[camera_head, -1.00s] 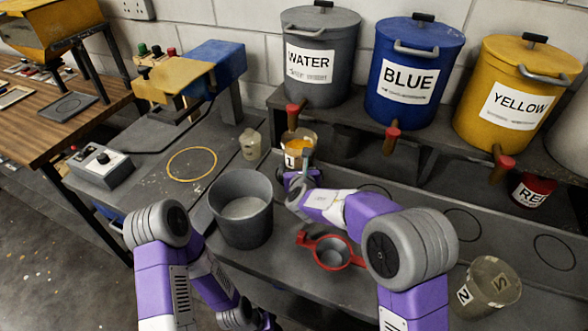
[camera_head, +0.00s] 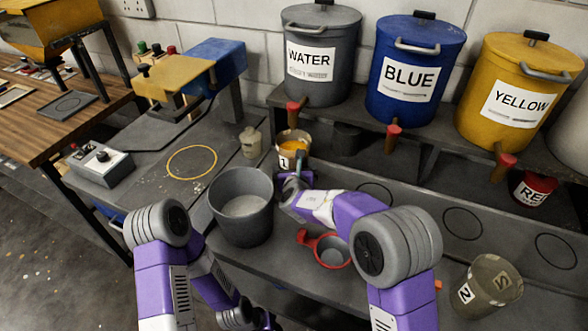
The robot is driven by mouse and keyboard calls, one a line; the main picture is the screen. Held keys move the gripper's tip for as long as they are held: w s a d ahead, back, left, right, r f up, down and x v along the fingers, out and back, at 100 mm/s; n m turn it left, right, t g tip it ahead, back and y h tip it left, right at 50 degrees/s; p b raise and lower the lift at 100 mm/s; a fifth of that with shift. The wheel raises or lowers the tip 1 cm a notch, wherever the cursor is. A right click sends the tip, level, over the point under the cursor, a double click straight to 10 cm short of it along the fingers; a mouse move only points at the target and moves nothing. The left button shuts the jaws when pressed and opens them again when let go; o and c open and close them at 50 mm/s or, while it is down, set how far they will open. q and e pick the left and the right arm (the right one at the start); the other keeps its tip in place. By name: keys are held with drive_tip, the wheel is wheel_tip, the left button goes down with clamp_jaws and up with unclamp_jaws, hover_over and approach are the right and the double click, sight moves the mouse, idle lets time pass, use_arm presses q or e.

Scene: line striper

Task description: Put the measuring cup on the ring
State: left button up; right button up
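A cup labelled 1 with orange-yellow content (camera_head: 293,141), which I take to be the measuring cup, is below the tap of the water drum. My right gripper (camera_head: 299,163) is at its near side and appears closed on its wall; the fingertips are partly hidden. I cannot tell whether the cup is lifted off the bench. A yellow ring (camera_head: 191,162) is marked on the left bench, bare inside. Dark rings (camera_head: 462,223) are marked on the right bench. My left arm is low at the bottom edge; its gripper is not clearly seen.
A grey bucket (camera_head: 240,222) and a small beige container (camera_head: 250,142) stand between cup and yellow ring. A red-rimmed tool (camera_head: 333,251) lies beside my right arm. Cup 2 (camera_head: 487,285) stands at right. Drums (camera_head: 408,98) line the back shelf. A control box (camera_head: 101,168) is left.

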sight(293, 157)
drive_tip(key=shift+r, duration=0.15)
drive_tip(key=v, duration=0.7)
drive_tip(key=shift+s+d+p, duration=0.1)
drive_tip(key=shift+s+p, duration=0.15)
drive_tip(key=shift+p, duration=0.15)
